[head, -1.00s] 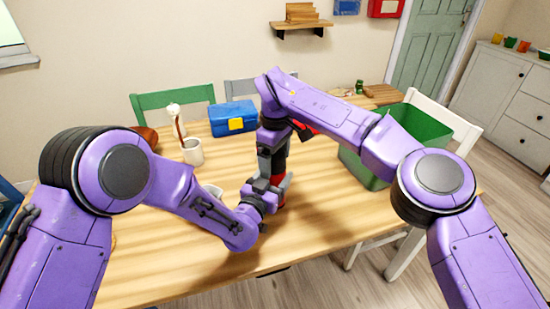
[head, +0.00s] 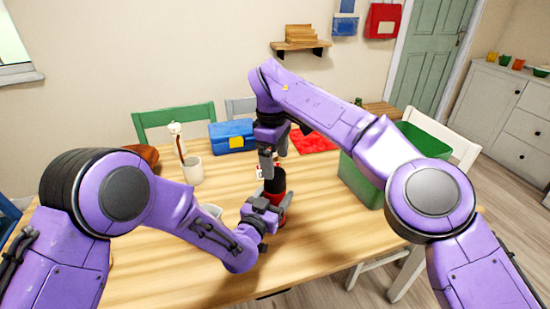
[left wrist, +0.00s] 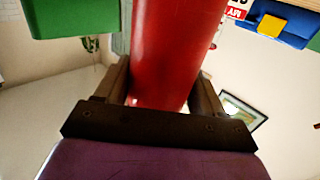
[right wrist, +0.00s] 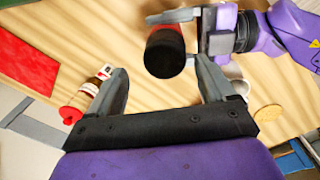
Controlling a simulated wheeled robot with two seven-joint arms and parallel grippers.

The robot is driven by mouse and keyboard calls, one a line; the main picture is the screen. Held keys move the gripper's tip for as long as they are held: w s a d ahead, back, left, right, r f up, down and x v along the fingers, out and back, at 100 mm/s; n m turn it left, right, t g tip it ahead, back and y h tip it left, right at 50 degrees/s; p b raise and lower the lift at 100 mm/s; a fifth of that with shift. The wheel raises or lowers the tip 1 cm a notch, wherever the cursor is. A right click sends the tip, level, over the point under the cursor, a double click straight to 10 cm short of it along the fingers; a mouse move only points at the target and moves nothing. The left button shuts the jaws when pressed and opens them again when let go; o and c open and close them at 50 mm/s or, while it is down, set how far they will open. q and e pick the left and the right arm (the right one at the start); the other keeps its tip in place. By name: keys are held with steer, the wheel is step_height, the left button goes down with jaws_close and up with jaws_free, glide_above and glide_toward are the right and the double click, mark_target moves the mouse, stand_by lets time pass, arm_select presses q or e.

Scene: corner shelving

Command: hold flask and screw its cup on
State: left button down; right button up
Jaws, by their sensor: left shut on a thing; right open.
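The red flask (head: 281,212) stands upright over the table near its front middle. A dark cup (head: 275,181) sits on its top; I cannot tell how tightly. My left gripper (head: 266,211) is shut around the flask's body from the side; in the left wrist view the red body (left wrist: 170,50) is between its fingers. My right gripper (head: 268,163) is open and empty, fingers down, just above and behind the cup. In the right wrist view the cup's round dark top (right wrist: 164,55) shows between and beyond the open fingers. The flask's base is partly hidden.
A bottle with a red cap (right wrist: 72,114) lies or stands behind the flask. A green crate (head: 362,178) is at the right.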

steer(key=n, duration=0.2)
steer(key=r+n, duration=0.1)
steer(key=n, duration=0.2)
steer(key=shift+n, duration=0.3)
steer(key=n, duration=0.3)
steer(key=shift+d+r, duration=0.1)
steer(key=n, duration=0.6)
steer(key=shift+r, duration=0.2)
steer(key=n, duration=0.5)
steer(key=shift+r+n, duration=0.1)
steer(key=shift+n, duration=0.3)
steer(key=n, duration=0.6)
steer(key=shift+s+g+y, duration=0.1)
steer(key=shift+g+y, duration=0.2)
glide_above(275, 201)
steer(key=w, duration=0.3)
step_height(275, 201, down, 8)
